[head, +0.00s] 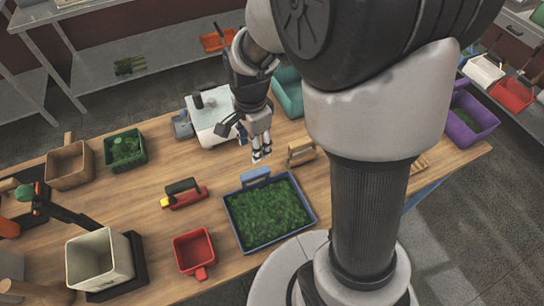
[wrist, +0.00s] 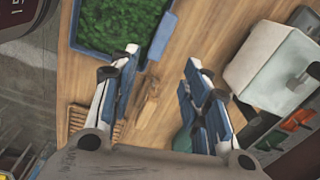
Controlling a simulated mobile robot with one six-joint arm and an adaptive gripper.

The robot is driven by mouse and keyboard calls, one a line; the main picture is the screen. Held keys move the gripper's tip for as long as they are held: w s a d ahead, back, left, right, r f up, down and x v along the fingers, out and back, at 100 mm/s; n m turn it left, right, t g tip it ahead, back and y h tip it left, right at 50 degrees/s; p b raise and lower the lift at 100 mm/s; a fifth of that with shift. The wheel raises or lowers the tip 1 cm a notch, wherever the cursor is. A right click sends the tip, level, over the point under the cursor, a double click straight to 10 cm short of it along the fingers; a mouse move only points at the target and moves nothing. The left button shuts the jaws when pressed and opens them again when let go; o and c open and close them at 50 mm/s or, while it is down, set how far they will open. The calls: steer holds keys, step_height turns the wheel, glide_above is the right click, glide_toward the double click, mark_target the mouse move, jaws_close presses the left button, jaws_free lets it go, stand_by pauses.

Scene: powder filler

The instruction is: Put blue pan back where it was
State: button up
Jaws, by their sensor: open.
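A blue rectangular pan (head: 280,235) full of green granules lies on the wooden table in the head view, with a blue handle piece (head: 255,178) at its back edge. Its corner also shows at the upper left of the wrist view, with the blue handle part (wrist: 162,36). My gripper (head: 261,157) points down over the table, behind the pan and apart from it. In the wrist view my gripper (wrist: 160,70) has its fingers spread wide with nothing between the tips. Whether anything touches the fingers cannot be seen.

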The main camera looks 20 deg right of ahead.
steer(key=s+r+n+t, duration=0.4)
steer(key=s+r+n, duration=1.1)
steer(key=s+n, duration=0.1)
steer(key=shift+s+a+r, duration=0.15)
steer(key=shift+s+r, duration=0.15)
steer(key=shift+s, duration=0.5)
steer(key=shift+f, duration=0.1)
step_height(320, 180, down, 9)
steer(key=b, duration=0.9)
